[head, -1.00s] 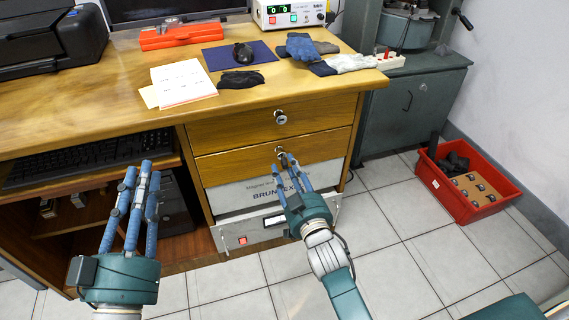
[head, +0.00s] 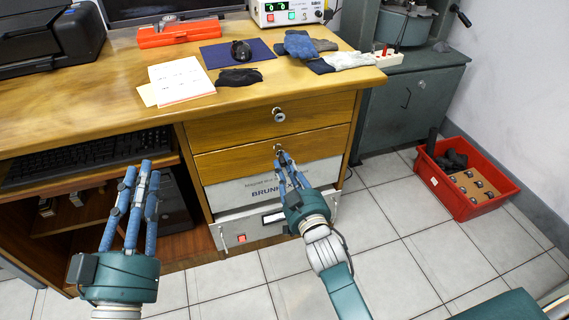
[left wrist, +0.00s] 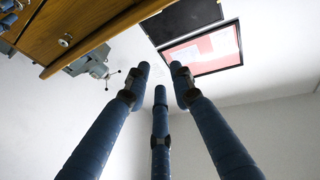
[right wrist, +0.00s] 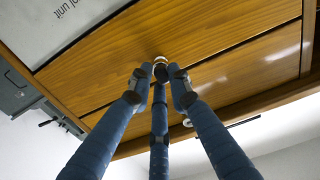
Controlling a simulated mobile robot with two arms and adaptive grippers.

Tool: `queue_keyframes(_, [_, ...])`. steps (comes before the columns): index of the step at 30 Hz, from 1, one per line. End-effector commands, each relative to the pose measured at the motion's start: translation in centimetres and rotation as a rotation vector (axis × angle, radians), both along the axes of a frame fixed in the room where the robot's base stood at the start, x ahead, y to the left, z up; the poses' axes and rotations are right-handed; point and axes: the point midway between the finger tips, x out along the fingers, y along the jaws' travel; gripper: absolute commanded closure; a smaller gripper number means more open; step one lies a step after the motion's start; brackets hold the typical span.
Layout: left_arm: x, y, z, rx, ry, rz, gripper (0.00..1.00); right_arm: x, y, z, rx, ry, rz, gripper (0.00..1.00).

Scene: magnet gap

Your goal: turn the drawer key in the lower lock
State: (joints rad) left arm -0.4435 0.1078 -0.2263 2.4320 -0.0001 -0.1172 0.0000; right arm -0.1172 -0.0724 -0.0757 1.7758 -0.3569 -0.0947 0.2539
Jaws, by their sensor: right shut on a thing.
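The lower lock (head: 279,149) is a round metal lock on the second wooden drawer (head: 235,163). My right gripper (head: 283,157) has its fingertips at this lock, closed together on the drawer key. The key is mostly hidden by the fingers, so its angle cannot be told. In the right wrist view the lower lock (right wrist: 160,61) shows just beyond the fingertips. The upper lock (head: 279,115) sits on the top drawer (head: 230,127), apart from the gripper. My left gripper (head: 143,170) is open and empty, held in front of the desk's open shelf.
The desk top (head: 110,110) holds papers, gloves, a mouse and a power supply (head: 288,11). Below the drawers is a labelled panel (head: 245,190) and a protruding metal unit (head: 225,238). A red crate (head: 445,190) stands on the floor at right. The tiled floor between is clear.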

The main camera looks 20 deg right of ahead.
Motion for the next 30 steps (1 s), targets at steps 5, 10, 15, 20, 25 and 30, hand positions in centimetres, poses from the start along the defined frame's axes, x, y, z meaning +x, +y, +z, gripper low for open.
queue_keyframes(5, [0.3, 0.0, -1.0, 0.012, 0.045, 0.002, 0.77, -0.1, 0.1, -0.2, -0.036, 0.003, 0.002, 0.97])
queue_keyframes(10, [0.4, 0.2, -1.9, 0.022, 0.085, 0.005, 0.77, -0.1, 0.1, -0.2, -0.069, 0.003, 0.002, 0.97])
queue_keyframes(15, [0.5, 0.2, -2.7, 0.031, 0.119, 0.007, 0.77, -0.1, 0.1, -0.3, -0.105, 0.003, 0.002, 0.97])
queue_keyframes(20, [0.6, 0.3, -3.3, 0.040, 0.150, 0.010, 0.77, -0.1, 0.2, -0.3, -0.142, 0.001, 0.002, 0.97])
queue_keyframes(25, [0.7, 0.3, -4.1, 0.048, 0.184, 0.010, 0.77, -0.1, 0.2, -0.3, -0.179, 0.001, 0.002, 0.97])
queue_keyframes(30, [0.7, 0.4, -4.9, 0.058, 0.220, 0.013, 0.77, -0.1, 0.2, -0.3, -0.223, 0.000, 0.002, 0.97])
